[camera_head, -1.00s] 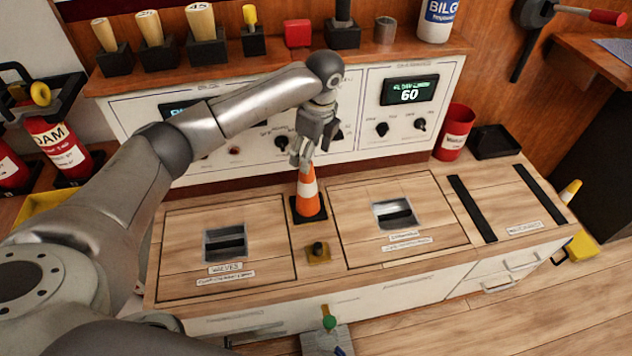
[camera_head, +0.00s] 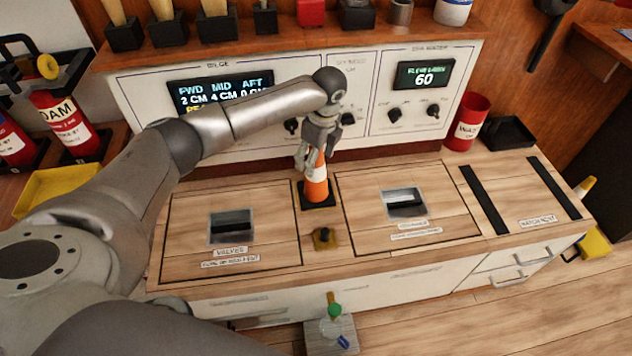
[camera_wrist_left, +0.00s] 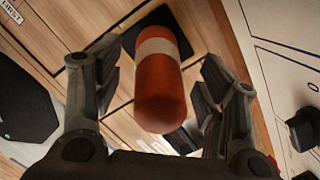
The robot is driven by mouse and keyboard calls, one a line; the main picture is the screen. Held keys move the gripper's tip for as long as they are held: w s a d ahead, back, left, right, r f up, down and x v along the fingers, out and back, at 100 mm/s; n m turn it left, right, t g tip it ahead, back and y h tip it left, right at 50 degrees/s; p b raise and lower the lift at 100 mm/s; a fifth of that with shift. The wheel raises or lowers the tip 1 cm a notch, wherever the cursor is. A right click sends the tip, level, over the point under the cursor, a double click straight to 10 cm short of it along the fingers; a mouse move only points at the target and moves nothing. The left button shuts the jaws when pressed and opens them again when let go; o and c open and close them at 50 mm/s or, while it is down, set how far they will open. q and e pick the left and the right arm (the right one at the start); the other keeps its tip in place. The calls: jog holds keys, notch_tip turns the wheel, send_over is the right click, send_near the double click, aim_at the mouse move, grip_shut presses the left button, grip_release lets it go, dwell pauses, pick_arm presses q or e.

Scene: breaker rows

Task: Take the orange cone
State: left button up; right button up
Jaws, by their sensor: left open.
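The orange cone (camera_head: 316,184) with a white band stands upright on its black square base, on the wooden counter between two hatch panels. My left gripper (camera_head: 311,158) is over the cone's upper part, pointing down, with its fingers apart around the tip. In the left wrist view the cone (camera_wrist_left: 160,92) lies between the two open fingers of my left gripper (camera_wrist_left: 160,110), with gaps on both sides. The cone's tip is partly hidden by the fingers in the head view. My right gripper is not in view.
A white control panel (camera_head: 365,75) with knobs and displays rises behind the counter. A small yellow-based knob (camera_head: 323,238) sits in front of the cone. A red bin (camera_head: 467,122) and a black tray (camera_head: 508,133) stand at the back right. Hatch panels flank the cone.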

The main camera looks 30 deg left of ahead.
pick_arm(q)
jog(key=shift+a+f, duration=0.15)
jog(key=shift+f, duration=0.8)
grip_shut()
